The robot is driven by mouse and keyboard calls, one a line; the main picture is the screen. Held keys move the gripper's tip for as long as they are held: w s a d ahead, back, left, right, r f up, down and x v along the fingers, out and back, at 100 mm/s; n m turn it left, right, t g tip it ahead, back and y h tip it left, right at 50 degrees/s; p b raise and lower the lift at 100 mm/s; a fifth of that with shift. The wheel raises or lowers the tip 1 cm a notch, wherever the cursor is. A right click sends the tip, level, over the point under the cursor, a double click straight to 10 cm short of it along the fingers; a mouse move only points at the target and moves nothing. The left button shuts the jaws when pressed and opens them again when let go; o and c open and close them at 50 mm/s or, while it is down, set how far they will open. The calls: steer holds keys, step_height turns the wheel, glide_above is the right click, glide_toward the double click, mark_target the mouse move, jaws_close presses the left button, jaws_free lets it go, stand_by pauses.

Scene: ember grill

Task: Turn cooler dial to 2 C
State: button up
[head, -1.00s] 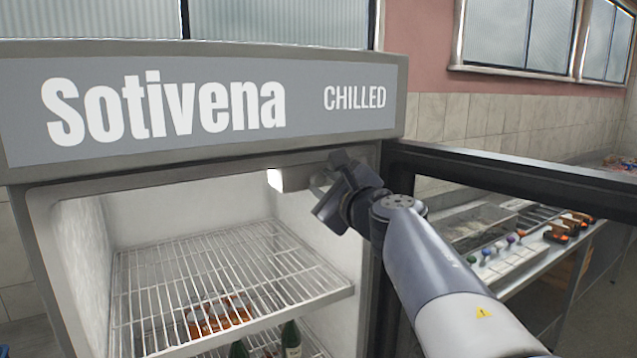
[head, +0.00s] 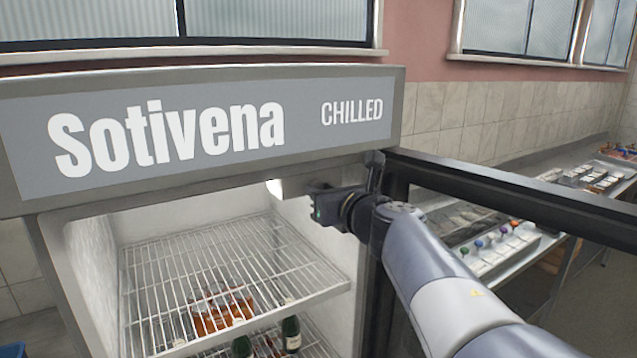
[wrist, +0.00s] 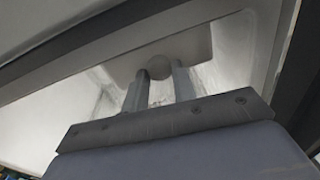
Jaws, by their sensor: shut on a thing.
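The Sotivena chilled cooler (head: 392,120) stands with its door open. In the wrist view, the round grey dial (wrist: 159,65) sits on a pale housing (wrist: 198,45) up inside the cooler. My gripper (wrist: 160,74) has one finger on each side of the dial and is shut on it. In the head view, my gripper (head: 312,192) reaches under the cooler's top edge at the right of the opening. The dial is hidden there behind my gripper. No dial markings or temperature reading can be made out.
The open door frame (head: 480,182) extends to the right, close beside my arm. A wire shelf (head: 215,262) lies below my gripper, with bottles (head: 291,334) underneath. A counter (head: 520,262) with trays and small coloured items stands behind the door.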

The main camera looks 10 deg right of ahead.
steer(key=shift+m+p, duration=0.4)
steer(key=shift+m, duration=0.4)
steer(key=o, duration=1)
steer(key=f+v, duration=0.1)
steer(key=v, duration=0.9)
steer(key=shift+s+d+r+b, duration=0.2)
steer(key=shift+s+r+b, duration=0.1)
steer(key=shift+s+r, duration=0.15)
steer(key=shift+w, duration=0.1)
